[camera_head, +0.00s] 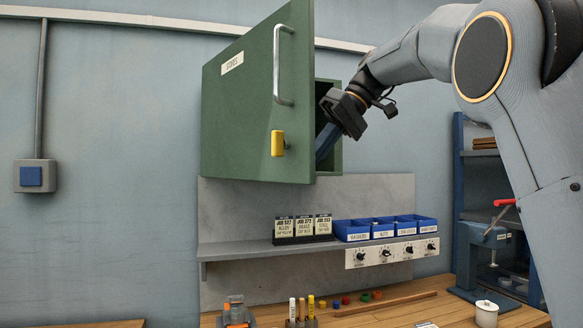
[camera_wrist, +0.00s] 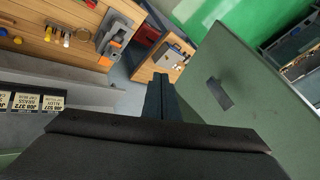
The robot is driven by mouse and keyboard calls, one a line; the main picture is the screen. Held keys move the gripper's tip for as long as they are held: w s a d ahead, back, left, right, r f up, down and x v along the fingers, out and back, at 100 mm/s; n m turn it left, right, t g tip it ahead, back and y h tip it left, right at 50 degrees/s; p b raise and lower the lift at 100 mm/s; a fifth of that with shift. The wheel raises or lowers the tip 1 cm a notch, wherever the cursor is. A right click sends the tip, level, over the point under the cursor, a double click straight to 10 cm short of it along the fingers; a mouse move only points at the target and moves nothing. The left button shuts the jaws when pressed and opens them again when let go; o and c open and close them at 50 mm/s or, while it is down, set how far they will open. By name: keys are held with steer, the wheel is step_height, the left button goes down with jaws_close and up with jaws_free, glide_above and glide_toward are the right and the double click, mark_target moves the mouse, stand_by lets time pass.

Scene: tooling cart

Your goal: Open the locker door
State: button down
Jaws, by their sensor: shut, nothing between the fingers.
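The green locker door (camera_head: 240,95) stands partly open, with a silver bar handle (camera_head: 281,65), a yellow catch (camera_head: 278,143) and a small white label (camera_head: 232,63). Part of the locker body (camera_head: 334,158) shows behind its right edge. My gripper (camera_head: 325,145) is at that opening, on the inner side of the door, with its fingertips partly hidden by the door's edge. In the wrist view my gripper (camera_wrist: 164,85) is shut and empty, pointing along the door's inner face (camera_wrist: 240,75). Whether the fingers touch the door I cannot tell.
Below the locker, a grey shelf (camera_head: 225,250) carries job cards (camera_head: 303,228) and blue bins (camera_head: 352,231). The wooden bench (camera_head: 385,312) holds small tools and a white pot (camera_head: 486,313). A blue rack (camera_head: 459,170) stands at right.

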mark_target(292, 168)
steer(key=shift+s+a+f+p, duration=0.35)
steer(key=shift+s+a, duration=0.1)
steer(key=shift+a, duration=0.3)
steer(key=shift+s+a+f+p, duration=0.3)
steer(key=shift+s+a+f, duration=0.1)
steer(key=shift+a, duration=0.4)
steer(key=shift+s+a+f+p, duration=0.35)
steer(key=shift+s+a, duration=0.1)
steer(key=shift+a, duration=0.3)
